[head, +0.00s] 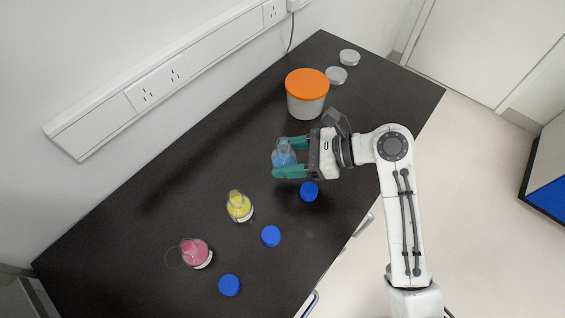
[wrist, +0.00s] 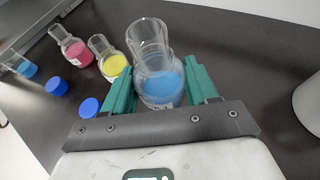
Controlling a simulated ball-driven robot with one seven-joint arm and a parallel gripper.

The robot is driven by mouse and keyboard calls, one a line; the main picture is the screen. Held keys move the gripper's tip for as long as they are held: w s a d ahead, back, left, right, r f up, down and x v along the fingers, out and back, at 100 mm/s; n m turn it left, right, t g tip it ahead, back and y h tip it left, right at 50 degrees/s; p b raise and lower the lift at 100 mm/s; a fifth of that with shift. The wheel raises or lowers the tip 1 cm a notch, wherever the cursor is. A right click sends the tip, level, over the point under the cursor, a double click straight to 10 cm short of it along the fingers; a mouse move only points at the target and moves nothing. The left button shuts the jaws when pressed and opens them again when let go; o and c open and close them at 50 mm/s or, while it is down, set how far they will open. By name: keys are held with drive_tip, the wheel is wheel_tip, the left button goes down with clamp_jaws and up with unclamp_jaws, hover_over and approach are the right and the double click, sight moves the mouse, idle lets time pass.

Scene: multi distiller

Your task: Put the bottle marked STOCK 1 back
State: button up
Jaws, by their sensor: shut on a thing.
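My gripper (head: 283,158) is shut around a clear glass bottle with blue liquid (head: 284,154). In the wrist view this bottle (wrist: 160,82) stands between the green fingers, neck up and uncapped. A bottle with yellow liquid (head: 239,207) and a bottle with pink liquid (head: 196,253) stand to the lower left, both uncapped. They also show in the wrist view, yellow (wrist: 113,65) and pink (wrist: 77,52).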

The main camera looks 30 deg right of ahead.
sight(283, 157)
drive_tip(key=w+f, duration=0.2)
drive_tip(key=f, duration=0.1)
drive_tip(key=shift+w+d, duration=0.1)
drive_tip(key=shift+w, duration=0.05)
drive_tip(key=shift+f, duration=1.45)
drive_tip(key=o, duration=1.2)
drive_tip(key=shift+f, duration=0.1)
drive_tip(key=v, duration=1.2)
